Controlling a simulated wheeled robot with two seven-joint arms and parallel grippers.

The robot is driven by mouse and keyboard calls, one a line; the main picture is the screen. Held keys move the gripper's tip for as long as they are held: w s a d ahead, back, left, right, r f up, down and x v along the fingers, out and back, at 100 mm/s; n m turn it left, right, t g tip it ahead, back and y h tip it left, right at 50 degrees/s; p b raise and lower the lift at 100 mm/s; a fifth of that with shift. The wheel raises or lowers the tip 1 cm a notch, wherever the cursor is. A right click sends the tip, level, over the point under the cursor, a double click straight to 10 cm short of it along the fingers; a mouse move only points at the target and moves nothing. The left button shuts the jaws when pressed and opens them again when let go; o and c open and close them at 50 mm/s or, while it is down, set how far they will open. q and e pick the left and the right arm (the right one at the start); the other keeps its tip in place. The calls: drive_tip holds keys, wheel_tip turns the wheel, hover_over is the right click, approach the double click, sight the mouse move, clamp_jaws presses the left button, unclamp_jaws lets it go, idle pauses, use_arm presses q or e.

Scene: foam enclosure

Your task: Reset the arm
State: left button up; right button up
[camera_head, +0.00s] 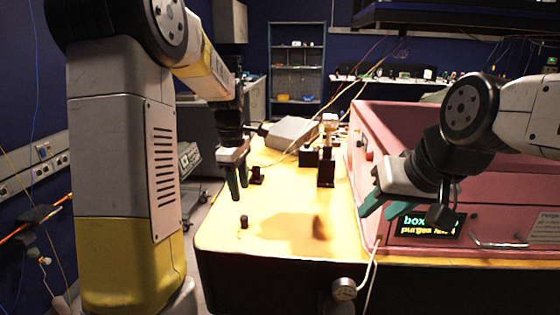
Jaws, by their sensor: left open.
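My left gripper (237,188) hangs over the left part of the yellow table top, with its green fingers pointing down. It is open, with nothing between the fingers. My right gripper (376,212) is in front of the pink box at the right, with its green fingers pointing down and left. Its two fingers stand apart and hold nothing. Part of the box's front is hidden behind my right arm.
The pink box (480,215) has a lit display (428,226) and a handle. A small black knob (244,221) stands on the table (280,240). Black blocks (326,172) stand farther back. A gauge (344,289) sits at the front edge. The table's front middle is clear.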

use_arm(q)
drive_tip(key=s+d+r+m+t, duration=0.1)
drive_tip(key=s+r+m, duration=0.3)
drive_tip(key=s+m, duration=0.4)
drive_tip(key=s+d+r+m+t+h, duration=0.1)
drive_tip(key=s+r+m+t, duration=0.3)
drive_tip(key=s+m, duration=0.4)
drive_tip(key=s+r, duration=0.1)
drive_tip(key=s, duration=0.5)
drive_tip(key=shift+r+t+h, duration=0.15)
drive_tip(key=shift+t+h, duration=0.15)
